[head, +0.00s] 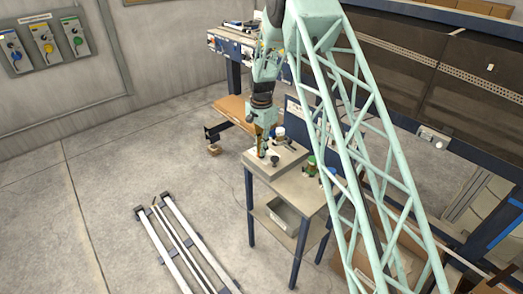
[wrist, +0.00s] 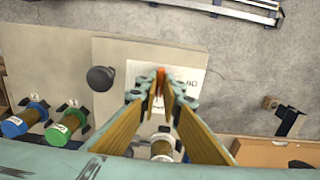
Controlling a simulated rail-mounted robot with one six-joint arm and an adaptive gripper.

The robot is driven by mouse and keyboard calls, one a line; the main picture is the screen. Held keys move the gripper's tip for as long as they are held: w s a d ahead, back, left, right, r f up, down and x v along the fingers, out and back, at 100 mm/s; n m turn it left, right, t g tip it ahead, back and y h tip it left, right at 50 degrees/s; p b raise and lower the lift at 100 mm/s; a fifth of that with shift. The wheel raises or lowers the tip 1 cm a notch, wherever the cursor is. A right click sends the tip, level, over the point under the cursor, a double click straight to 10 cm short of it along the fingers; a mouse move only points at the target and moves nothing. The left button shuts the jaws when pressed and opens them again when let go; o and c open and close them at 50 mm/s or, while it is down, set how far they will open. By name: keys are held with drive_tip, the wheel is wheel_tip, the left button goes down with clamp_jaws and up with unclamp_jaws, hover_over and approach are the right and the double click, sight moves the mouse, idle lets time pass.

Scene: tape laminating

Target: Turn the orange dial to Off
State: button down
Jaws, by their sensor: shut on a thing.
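The orange dial (wrist: 161,71) shows as a small orange sliver between my fingertips in the wrist view. It stands over a white label plate (wrist: 190,82) with dark lettering, only partly readable. My gripper (wrist: 160,92) points down at the plate, its fingers closed on the dial from both sides. The fingers hide most of the dial, so I cannot tell which way it points. In the head view my gripper (head: 261,152) is low over a grey box (head: 285,163) on the small table, and the dial is hard to make out there.
A black knob (wrist: 100,78) stands left of the dial on the same box. Blue (wrist: 38,112) and green (wrist: 70,116) capped cylinders stand farther left. The table (head: 300,190) has dark legs. A rail frame (head: 185,245) lies on the floor; wall switch boxes (head: 45,40) hang far left.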

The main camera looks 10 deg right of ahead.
drive_tip(key=shift+n, duration=0.5)
drive_tip(key=n, duration=0.3)
drive_tip(key=shift+n+b, duration=0.35)
drive_tip(key=shift+n, duration=0.05)
drive_tip(key=n, duration=0.4)
drive_tip(key=shift+n, duration=0.3)
drive_tip(key=n, duration=0.4)
drive_tip(key=shift+b, duration=0.35)
drive_tip(key=shift+n, duration=2.1)
drive_tip(key=c, duration=2.8)
unclamp_jaws()
drive_tip(key=shift+r, duration=0.2)
